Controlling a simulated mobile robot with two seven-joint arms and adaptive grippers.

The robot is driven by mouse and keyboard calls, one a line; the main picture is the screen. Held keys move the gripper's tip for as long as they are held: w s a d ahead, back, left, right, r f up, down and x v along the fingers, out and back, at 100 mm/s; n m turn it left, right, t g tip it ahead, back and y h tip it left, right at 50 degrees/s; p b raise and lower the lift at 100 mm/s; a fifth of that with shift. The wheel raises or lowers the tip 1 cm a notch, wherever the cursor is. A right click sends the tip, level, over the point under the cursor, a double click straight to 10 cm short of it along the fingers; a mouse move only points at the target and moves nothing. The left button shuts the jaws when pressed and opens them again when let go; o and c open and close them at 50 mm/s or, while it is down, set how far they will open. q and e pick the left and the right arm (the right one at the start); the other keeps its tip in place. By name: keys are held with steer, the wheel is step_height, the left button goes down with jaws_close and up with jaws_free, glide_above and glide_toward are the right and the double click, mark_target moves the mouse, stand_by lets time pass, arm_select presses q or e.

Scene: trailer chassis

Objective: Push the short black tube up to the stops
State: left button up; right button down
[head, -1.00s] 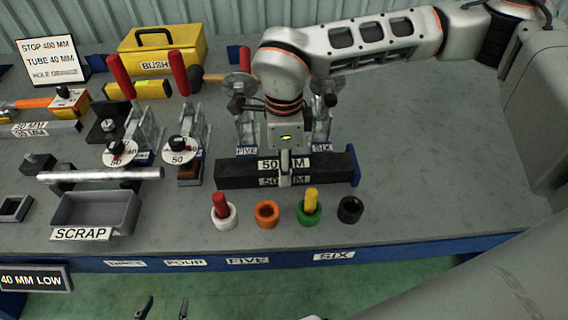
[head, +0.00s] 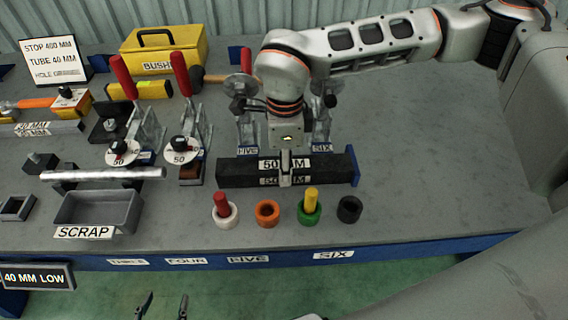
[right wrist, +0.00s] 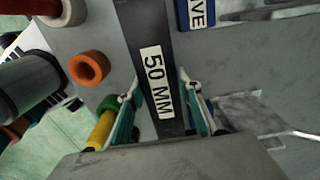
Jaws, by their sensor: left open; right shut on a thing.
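The short black tube (head: 235,174), labelled 50 MM, lies level on the bench in front of the toggle clamps marked FIVE and SIX. My right gripper (head: 285,180) comes down from above and is shut on the tube near its middle. In the right wrist view its two fingers (right wrist: 160,108) lie on either side of the tube (right wrist: 137,30). A blue piece (head: 355,168) stands at the tube's right end; I cannot tell whether they touch. My left gripper (head: 163,306) is open and empty at the bottom edge, in front of the bench.
White, orange (head: 267,211), green and black (head: 349,209) bushes stand just in front of the tube. Clamps with red handles (head: 181,74) and a silver tube (head: 105,174) are to the left, with the SCRAP tray (head: 120,207). The bench's right side is clear.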

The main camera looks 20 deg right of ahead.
steer(key=shift+w+d, duration=0.3)
steer(key=shift+w, duration=0.25)
steer(key=c, duration=1.3)
jaws_free()
steer(key=shift+d, duration=0.15)
step_height(320, 180, up, 12)
steer(key=shift+r, duration=0.1)
